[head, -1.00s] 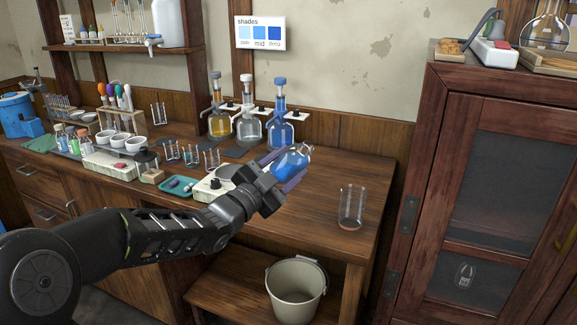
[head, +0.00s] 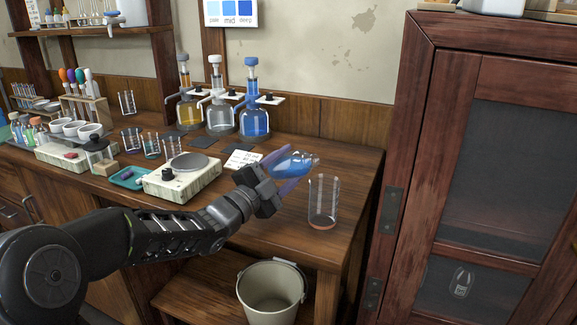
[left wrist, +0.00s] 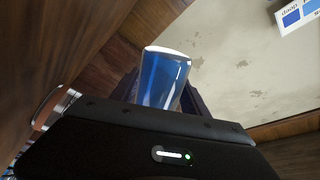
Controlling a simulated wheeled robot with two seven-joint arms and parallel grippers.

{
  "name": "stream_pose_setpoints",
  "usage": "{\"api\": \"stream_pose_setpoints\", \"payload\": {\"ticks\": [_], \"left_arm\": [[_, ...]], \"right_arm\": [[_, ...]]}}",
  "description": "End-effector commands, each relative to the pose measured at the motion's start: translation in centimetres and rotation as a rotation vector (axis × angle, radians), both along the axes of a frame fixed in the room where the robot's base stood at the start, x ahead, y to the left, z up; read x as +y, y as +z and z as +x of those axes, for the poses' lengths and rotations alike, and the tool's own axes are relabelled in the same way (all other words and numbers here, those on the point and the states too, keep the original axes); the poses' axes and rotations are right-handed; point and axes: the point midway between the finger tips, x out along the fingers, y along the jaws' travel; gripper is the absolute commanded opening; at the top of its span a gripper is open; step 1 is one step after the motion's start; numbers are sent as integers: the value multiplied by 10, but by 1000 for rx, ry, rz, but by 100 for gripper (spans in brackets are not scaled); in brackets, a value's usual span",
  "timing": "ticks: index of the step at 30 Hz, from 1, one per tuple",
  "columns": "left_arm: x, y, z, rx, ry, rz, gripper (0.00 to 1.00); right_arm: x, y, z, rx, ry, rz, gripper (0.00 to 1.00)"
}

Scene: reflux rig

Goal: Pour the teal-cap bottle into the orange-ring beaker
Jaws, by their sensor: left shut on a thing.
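My left gripper (head: 281,170) is shut on a clear bottle (head: 294,163) holding blue liquid. The bottle lies tilted close to horizontal, its neck pointing right; no teal cap shows on it. The glass beaker (head: 323,204) stands upright on the bench, with an orange-red band at its bottom. The bottle's mouth is close to the beaker's rim, up and slightly left of it in the head view. No stream of liquid shows. In the left wrist view the blue bottle (left wrist: 163,78) sits between the fingers. My right gripper is out of view.
A balance (head: 183,176) and a small card (head: 243,159) are left of the beaker. Several dispenser bottles, one of them blue (head: 254,118), stand behind. A bucket (head: 271,291) is below the bench edge. A dark red cabinet (head: 440,160) rises at right.

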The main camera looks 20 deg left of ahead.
Motion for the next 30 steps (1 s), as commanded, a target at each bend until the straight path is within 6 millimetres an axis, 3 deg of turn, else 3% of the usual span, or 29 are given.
{"api": "stream_pose_setpoints", "payload": {"ticks": [3,18,30], "left_arm": [[0,-6,0,-9,0,10,0],[1,-10,0,-3,0,17,0],[3,1,1,-60,0,122,0]], "right_arm": [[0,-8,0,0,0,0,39],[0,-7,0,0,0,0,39],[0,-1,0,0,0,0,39]]}}
